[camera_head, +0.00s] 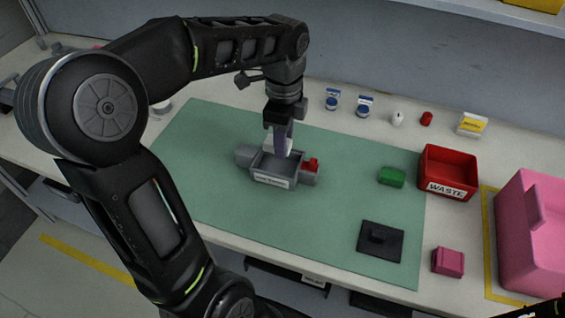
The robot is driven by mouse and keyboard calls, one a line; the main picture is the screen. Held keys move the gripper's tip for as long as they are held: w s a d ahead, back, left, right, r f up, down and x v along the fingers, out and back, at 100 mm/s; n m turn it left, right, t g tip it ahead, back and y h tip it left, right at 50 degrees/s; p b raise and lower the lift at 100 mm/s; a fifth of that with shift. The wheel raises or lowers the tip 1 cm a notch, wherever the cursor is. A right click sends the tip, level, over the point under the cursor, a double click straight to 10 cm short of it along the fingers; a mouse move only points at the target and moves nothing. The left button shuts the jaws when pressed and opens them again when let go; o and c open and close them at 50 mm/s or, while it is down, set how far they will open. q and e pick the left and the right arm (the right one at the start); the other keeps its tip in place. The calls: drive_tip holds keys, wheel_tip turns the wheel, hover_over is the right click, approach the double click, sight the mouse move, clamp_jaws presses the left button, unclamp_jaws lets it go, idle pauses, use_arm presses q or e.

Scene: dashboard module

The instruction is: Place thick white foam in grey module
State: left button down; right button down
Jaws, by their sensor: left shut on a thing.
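The grey module (273,180) is an open box with a white label on its front wall, sitting on the green mat (222,212). A red part sits at its right side. My left gripper (278,143) points down over the module's back part. It is shut on the white foam (270,145), a pale block largely hidden by the gripper. The foam is at or just above the module's back edge; I cannot tell whether it touches. Only a dark bit at the bottom right corner may belong to my right arm; its gripper does not show.
A green block (391,177) and a black plate (380,241) lie on the mat's right side. A red WASTE bin (448,173), a magenta block (448,262) and a large pink bin (532,235) stand farther right. Small jars (364,106) line the back. The mat's front left is clear.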

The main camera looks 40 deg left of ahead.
sight(284, 171)
use_arm(q)
drive_tip(key=shift+f, duration=1.8)
drive_tip(key=shift+f, duration=1.85)
drive_tip(key=shift+f, duration=0.25)
drive_tip(key=c, duration=1.3)
unclamp_jaws()
drive_tip(key=shift+r, duration=0.1)
drive_tip(key=shift+r, duration=0.1)
wheel_tip(284, 171, up, 12)
drive_tip(key=shift+r, duration=0.1)
